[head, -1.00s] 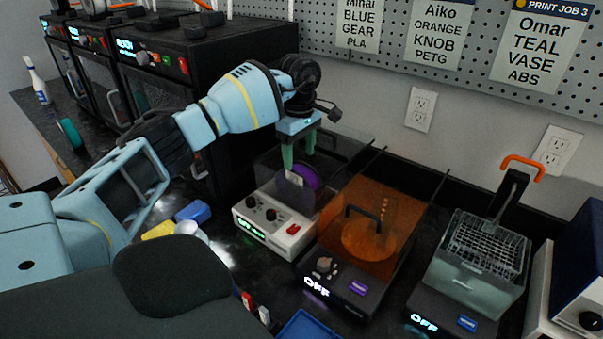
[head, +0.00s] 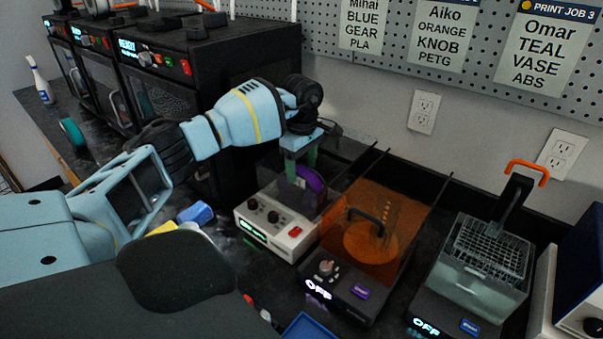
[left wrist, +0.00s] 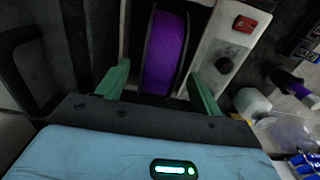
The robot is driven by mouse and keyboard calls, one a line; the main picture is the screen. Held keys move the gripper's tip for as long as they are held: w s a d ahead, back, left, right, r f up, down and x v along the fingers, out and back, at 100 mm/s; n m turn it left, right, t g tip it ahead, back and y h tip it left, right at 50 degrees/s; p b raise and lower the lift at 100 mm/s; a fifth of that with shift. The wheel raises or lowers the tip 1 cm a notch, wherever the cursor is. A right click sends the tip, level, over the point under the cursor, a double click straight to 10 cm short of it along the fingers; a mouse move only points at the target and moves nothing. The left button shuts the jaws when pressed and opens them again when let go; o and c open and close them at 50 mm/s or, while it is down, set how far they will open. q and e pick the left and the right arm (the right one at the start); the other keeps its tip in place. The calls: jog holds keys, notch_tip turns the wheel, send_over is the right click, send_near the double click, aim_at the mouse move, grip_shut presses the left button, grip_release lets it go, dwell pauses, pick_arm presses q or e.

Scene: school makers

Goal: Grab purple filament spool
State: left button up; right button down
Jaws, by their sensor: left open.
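The purple filament spool (head: 312,178) stands upright in the white dryer box (head: 268,232) with black knobs and a lit green display. In the left wrist view, the spool (left wrist: 165,52) shows purple filament between dark flanges. My left gripper (head: 301,164) is over the box at the spool, pointing down. In the left wrist view, its green fingers (left wrist: 160,88) are open, one on each side of the spool's near end. I cannot tell whether they touch it. The spool's lower part is hidden in the box. My right gripper is not in view.
An orange-covered unit (head: 372,235) with a handle stands just right of the white box. A basket unit (head: 480,265) is farther right. Black printers (head: 190,70) stand behind at left.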

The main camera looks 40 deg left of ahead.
pick_arm(q)
jog(key=shift+f, duration=1.65)
jog(key=shift+w, duration=0.1)
jog(key=c, duration=1.3)
